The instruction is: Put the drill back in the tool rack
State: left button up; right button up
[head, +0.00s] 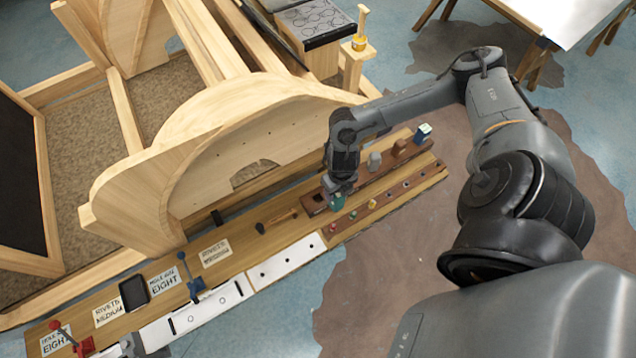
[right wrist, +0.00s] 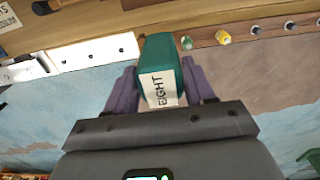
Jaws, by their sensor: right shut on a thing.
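My right gripper (head: 338,196) reaches down over the wooden rack board from the right. In the right wrist view, my right gripper (right wrist: 162,92) is shut on a teal block-shaped tool, which I take to be the drill (right wrist: 160,62). It has a white label reading "EIGHT". In the head view only a small teal part of the drill (head: 337,202) shows below the fingers. The tool rack (head: 400,187) has a reddish-brown strip along the board. The drill is at the rack's left part; whether it touches the rack is unclear. My left gripper is not in view.
A grey block (head: 374,161), a brown block (head: 399,147) and a blue-topped tool (head: 423,134) stand on the rack's right. A blue lever tool (head: 194,285) and a red one (head: 78,344) stand further left. A large curved wooden frame (head: 230,150) rises behind the board.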

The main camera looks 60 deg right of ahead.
jog(key=w+d+f, duration=0.3)
jog(key=w+f, duration=0.5)
jog(key=f, duration=0.1)
jog(key=shift+w+d+f+p, duration=0.2)
jog(key=shift+w+d+p, duration=0.1)
jog(key=shift+p, duration=0.1)
jog(key=shift+f, duration=0.1)
jog(key=shift+f+b, duration=0.25)
jog(key=shift+b, duration=0.05)
jog(key=o, duration=1.3)
